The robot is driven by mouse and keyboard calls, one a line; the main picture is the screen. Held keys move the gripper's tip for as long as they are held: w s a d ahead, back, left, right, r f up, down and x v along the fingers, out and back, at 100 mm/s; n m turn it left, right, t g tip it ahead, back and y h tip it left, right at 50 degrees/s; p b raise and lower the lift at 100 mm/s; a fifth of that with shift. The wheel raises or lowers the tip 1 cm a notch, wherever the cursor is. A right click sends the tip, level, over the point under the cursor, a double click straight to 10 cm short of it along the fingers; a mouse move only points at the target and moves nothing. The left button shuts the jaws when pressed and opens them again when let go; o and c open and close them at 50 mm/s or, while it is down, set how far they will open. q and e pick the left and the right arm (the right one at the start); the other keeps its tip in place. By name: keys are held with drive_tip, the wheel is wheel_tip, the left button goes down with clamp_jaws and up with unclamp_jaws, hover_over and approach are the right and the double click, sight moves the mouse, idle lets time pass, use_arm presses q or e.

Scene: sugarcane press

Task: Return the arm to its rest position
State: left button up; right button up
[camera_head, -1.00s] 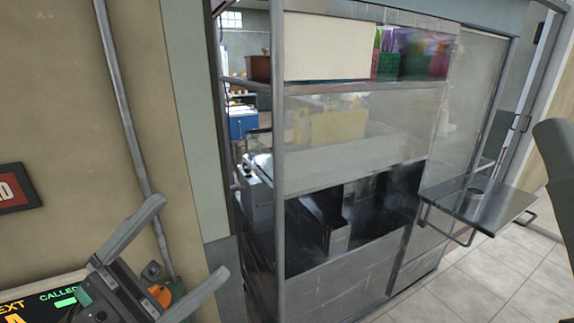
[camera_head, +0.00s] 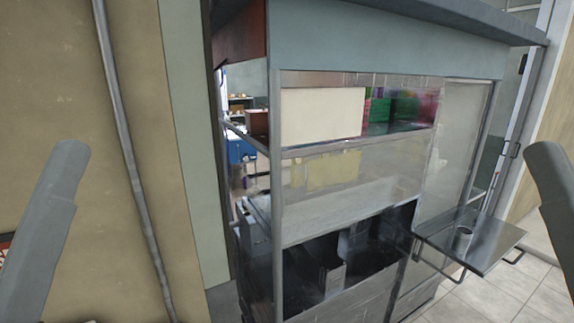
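At the left edge, one grey finger-like part of my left gripper (camera_head: 42,235) stands up in front of the beige wall. At the right edge, a matching grey part of my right gripper (camera_head: 556,200) shows, cut off by the frame. No opposing finger shows on either side, so their opening cannot be judged. Nothing is seen held. The glass-fronted press stall (camera_head: 390,60) stands between them, with dark machinery (camera_head: 330,255) behind its lower panes.
A grey pipe (camera_head: 122,150) runs down the beige wall (camera_head: 55,75) at left. The side shelf juts out at right with wire handles. The tiled floor (camera_head: 515,292) is clear at lower right. Coloured crates (camera_head: 405,108) show through the glass.

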wheel_tip(320, 180, up, 27)
drive_tip(key=p, duration=2.3)
wheel_tip(320, 180, down, 46)
drive_tip(key=b, duration=4.5)
